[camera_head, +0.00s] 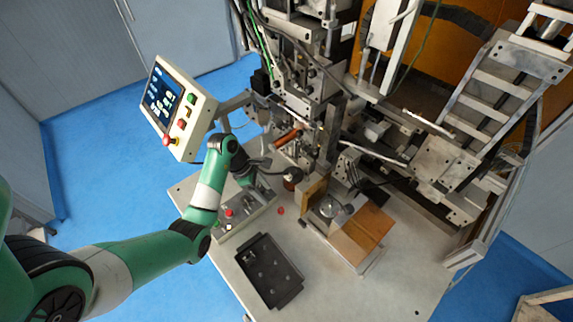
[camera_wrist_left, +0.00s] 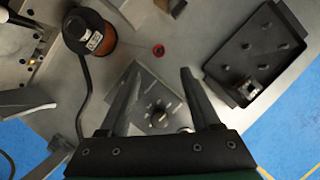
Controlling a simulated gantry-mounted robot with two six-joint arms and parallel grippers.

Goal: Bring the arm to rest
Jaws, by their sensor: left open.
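My left arm comes in from the left in the head view and bends down at the wrist. Its gripper (camera_head: 246,180) hangs above the grey control box (camera_head: 250,213) with knobs and buttons. In the left wrist view the two dark fingers of the left gripper (camera_wrist_left: 160,68) stand wide apart with nothing between them. The control box with its black knob (camera_wrist_left: 158,115) lies below and between the fingers. My right gripper is in neither view.
A black tray (camera_head: 243,258) lies on the grey table (camera_head: 325,290); a small part sits inside it. A copper spool (camera_wrist_left: 90,35) with a black cable and a small red ring (camera_wrist_left: 158,50) are nearby. A touch panel (camera_head: 205,110) stands behind the wrist. The winder fills the right.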

